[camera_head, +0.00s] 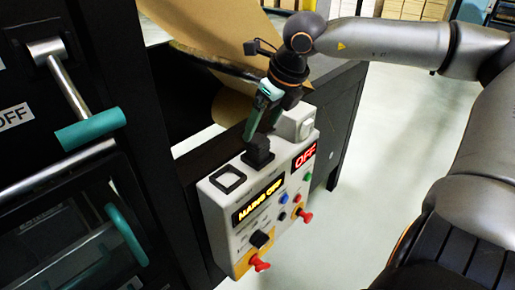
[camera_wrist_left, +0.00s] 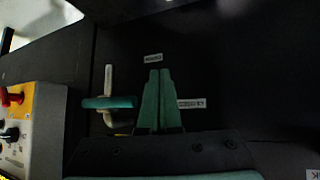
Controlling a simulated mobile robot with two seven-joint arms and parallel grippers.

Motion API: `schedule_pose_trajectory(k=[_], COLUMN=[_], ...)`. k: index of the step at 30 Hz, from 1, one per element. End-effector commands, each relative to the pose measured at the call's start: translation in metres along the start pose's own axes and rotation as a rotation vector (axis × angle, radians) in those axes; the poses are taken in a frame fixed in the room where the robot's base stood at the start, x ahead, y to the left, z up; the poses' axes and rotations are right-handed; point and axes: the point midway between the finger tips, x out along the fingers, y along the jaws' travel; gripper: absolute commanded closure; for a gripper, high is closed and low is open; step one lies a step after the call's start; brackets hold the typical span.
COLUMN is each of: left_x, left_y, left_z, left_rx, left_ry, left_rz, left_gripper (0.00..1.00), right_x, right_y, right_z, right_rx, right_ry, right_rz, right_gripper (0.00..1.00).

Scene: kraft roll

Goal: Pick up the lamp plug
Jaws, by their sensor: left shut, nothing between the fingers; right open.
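A black block, which looks like the lamp plug (camera_head: 258,157), stands on top of the grey control box (camera_head: 215,205) in the head view. My right gripper (camera_head: 259,137) reaches down from above with its green fingers open, and its tips are right at the top of the black block. I cannot tell whether they touch it. In the left wrist view my left gripper (camera_wrist_left: 153,72) is shut and empty in front of a dark panel. The lamp plug does not show in that view.
Red knobs stick out of the box front. A dark cabinet with a teal-handled lever (camera_head: 90,131) stands at left. A brown paper roll (camera_head: 215,35) lies behind. Open floor lies right.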

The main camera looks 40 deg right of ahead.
Motion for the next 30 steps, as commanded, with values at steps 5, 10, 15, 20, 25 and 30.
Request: schedule_pose_trajectory(k=[5,10,15,20,25,30], left_x=[-0.003,-0.004,-0.004,-0.004,-0.004,-0.004], left_y=[0.000,0.000,0.000,0.000,-0.001,-0.001], left_z=[-0.002,-0.003,-0.003,-0.002,-0.002,-0.002], left_rx=[0.000,-0.001,-0.001,-0.001,-0.001,-0.001], left_ry=[-0.001,-0.002,-0.003,-0.003,-0.004,-0.005], left_rz=[-0.001,-0.001,-0.001,-0.002,-0.002,-0.002], left_gripper=[1.00,1.00,1.00,1.00,1.00,1.00], right_x=[0.021,0.042,0.051,0.051,0.051,0.051], right_y=[0.002,0.002,0.002,0.002,0.002,0.002], right_z=[-0.006,-0.008,-0.008,-0.007,-0.007,-0.007], right_rx=[-0.001,0.000,0.000,0.000,0.000,0.000], right_ry=[0.007,0.005,0.001,0.000,0.000,0.000], right_rz=[0.003,0.001,0.001,0.001,0.001,0.001], right_gripper=[0.12,0.12,0.12,0.12,0.24,0.43])
